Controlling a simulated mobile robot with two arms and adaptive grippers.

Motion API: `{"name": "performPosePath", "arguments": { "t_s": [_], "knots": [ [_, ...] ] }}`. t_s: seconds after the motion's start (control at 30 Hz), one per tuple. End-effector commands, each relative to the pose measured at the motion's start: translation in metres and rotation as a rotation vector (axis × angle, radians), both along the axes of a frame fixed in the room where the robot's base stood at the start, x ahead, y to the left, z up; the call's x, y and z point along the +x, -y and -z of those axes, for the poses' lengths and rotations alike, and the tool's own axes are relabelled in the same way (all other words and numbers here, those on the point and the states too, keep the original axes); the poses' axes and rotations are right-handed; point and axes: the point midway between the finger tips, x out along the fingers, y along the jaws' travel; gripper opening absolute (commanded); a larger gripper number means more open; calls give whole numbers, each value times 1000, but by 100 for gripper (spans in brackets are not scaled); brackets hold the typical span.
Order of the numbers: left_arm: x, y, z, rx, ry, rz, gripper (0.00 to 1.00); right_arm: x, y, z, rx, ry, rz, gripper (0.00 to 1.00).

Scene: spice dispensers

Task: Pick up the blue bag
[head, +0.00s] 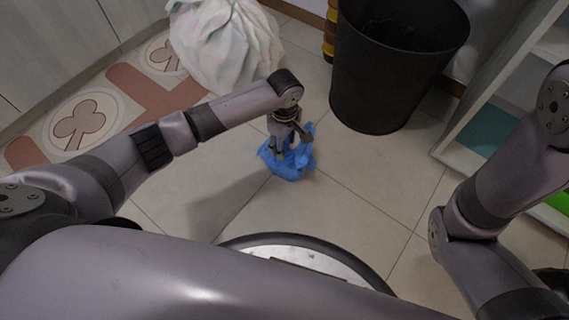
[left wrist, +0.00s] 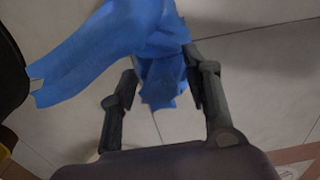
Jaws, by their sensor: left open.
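The blue bag (head: 291,163) lies crumpled on the tiled floor in the middle of the head view. My left gripper (head: 290,148) points down over it, with its fingers at the bag. In the left wrist view the bag (left wrist: 110,42) fills the upper left. A part of it hangs between the two spread fingers of my left gripper (left wrist: 160,88). The gripper is open, with bag material between the fingers; whether they touch it I cannot tell. My right arm shows at the right of the head view, but its gripper is out of view.
A black bin (head: 388,75) stands behind and right of the bag. A white shelf (head: 475,125) stands at the right. The floor around the bag is clear.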

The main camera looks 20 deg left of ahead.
Motion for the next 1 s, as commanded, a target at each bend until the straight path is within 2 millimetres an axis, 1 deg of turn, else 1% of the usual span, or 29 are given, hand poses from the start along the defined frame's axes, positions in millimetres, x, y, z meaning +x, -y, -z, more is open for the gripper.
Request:
{"name": "performPosePath", "arguments": {
  "t_s": [0.03, 0.1, 0.43, 1.0],
  "knots": [
    [0, 0, 10, 1, -1, 0, 44, 1, 0, 10, -1, -3, 1, 95],
    [0, 0, 14, 0, -1, 0, 44, 1, 0, 13, -1, -3, 1, 95],
    [-1, 0, 14, 0, -1, 0, 43, 1, 0, 12, -1, -3, 1, 95],
    [-1, 0, 14, 1, -2, 0, 5, 1, 0, 13, -1, -2, 1, 95]
  ]
}}
